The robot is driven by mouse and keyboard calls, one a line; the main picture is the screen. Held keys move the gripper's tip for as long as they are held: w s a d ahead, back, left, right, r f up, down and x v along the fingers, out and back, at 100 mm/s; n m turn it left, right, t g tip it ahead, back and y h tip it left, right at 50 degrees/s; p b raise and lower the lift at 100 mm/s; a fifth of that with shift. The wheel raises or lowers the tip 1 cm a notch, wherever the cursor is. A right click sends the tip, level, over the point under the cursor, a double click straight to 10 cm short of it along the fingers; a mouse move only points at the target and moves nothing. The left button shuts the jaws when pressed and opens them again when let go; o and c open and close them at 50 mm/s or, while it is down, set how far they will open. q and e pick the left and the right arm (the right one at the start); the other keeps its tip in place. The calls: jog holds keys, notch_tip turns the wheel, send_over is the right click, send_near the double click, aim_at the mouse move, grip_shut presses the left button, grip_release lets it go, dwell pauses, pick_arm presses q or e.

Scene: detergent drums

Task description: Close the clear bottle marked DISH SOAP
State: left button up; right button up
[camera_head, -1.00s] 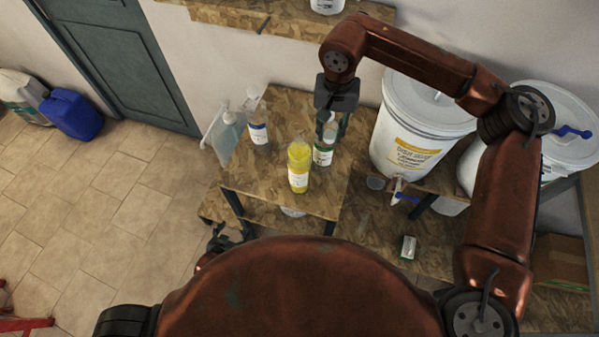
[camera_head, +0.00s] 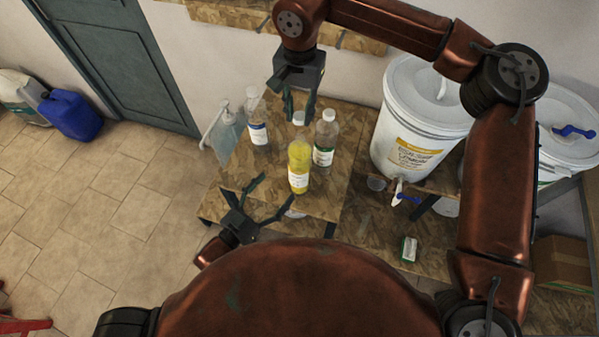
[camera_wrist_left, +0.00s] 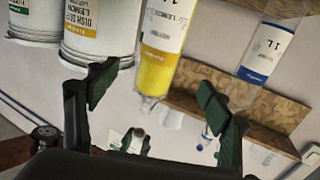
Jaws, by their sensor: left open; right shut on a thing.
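Two clear bottles stand on the wooden stand in the head view, one with a green-edged label (camera_head: 323,155) and one with a blue-edged label (camera_head: 257,134). I cannot read DISH SOAP on either, nor tell whether they are capped. A bottle of yellow liquid (camera_head: 299,165) stands between them, nearer me. My right gripper (camera_head: 299,108) is shut on a small pale cap (camera_head: 298,118), seen just above the yellow bottle; whether they touch is unclear. My left gripper (camera_head: 277,193) is open and empty at the stand's front edge. The yellow bottle (camera_wrist_left: 160,68) shows beyond its fingers in the left wrist view.
A pump bottle (camera_head: 225,132) stands at the stand's left edge. A large white drum (camera_head: 415,120) with a blue-handled tap (camera_head: 407,198) stands to the right, with another drum (camera_head: 565,135) beyond. A small green-and-white item (camera_head: 408,249) lies lower down.

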aim_at(298, 163)
pick_arm(q)
jog(key=x, duration=1.2)
jog(key=shift+c, duration=0.2)
jog(key=c, duration=1.8)
jog(key=shift+o, duration=0.2)
pick_arm(e)
jog(key=shift+s+f, duration=0.1)
jog(key=shift+f, duration=2.35)
